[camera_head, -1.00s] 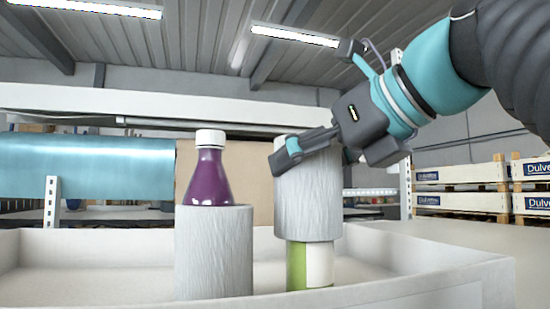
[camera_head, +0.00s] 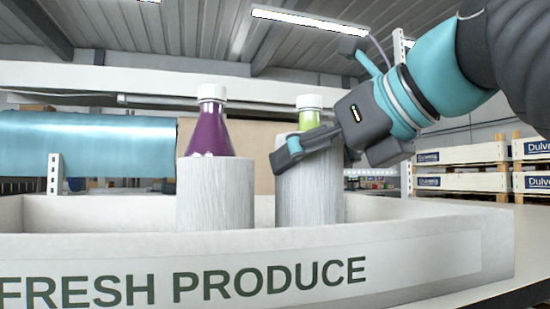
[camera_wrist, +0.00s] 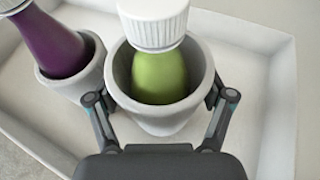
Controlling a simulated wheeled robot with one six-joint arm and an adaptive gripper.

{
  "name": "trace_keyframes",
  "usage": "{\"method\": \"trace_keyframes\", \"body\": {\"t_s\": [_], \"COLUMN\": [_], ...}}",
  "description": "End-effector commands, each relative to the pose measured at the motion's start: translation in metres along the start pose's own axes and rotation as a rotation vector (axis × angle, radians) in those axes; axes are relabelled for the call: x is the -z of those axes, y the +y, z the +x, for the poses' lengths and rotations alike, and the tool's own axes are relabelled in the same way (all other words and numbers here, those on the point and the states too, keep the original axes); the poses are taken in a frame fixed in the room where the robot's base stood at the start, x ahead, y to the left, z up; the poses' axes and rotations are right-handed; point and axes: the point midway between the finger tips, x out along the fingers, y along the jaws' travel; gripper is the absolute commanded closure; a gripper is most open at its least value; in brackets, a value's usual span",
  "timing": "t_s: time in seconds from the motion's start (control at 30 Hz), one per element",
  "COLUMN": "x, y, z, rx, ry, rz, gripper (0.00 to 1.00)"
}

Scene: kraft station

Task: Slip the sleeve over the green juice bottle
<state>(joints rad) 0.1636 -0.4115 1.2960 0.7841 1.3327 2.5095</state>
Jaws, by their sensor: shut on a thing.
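The green juice bottle (camera_head: 308,118) stands upright in the tray, its white cap and green shoulder showing above a grey textured sleeve (camera_head: 318,190). The sleeve is around the bottle and hides its lower body. In the wrist view the bottle (camera_wrist: 160,75) rises inside the sleeve (camera_wrist: 165,120), with a gap showing around it. My gripper (camera_head: 290,150) is shut on the sleeve near its upper rim; in the wrist view its fingers (camera_wrist: 163,105) press on both sides. The sleeve's bottom edge is hidden behind the tray's front wall.
A purple bottle (camera_head: 210,130) in its own grey sleeve (camera_head: 215,195) stands close on the left. The white "FRESH PRODUCE" tray (camera_head: 420,255) has low walls around both. Stacked crates (camera_head: 460,167) stand at the back right. Bare tray floor shows around the sleeves.

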Motion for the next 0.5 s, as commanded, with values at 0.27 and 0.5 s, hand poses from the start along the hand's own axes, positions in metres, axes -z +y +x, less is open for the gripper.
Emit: {"method": "trace_keyframes", "body": {"t_s": [0.27, 0.5], "x": [0.0004, 0.0004], "y": [0.0001, 0.0000], "z": [0.0001, 0.0001], "rx": [0.000, 0.000], "ry": [0.000, 0.000], "rz": [0.000, 0.000], "gripper": [0.31, 0.00]}}
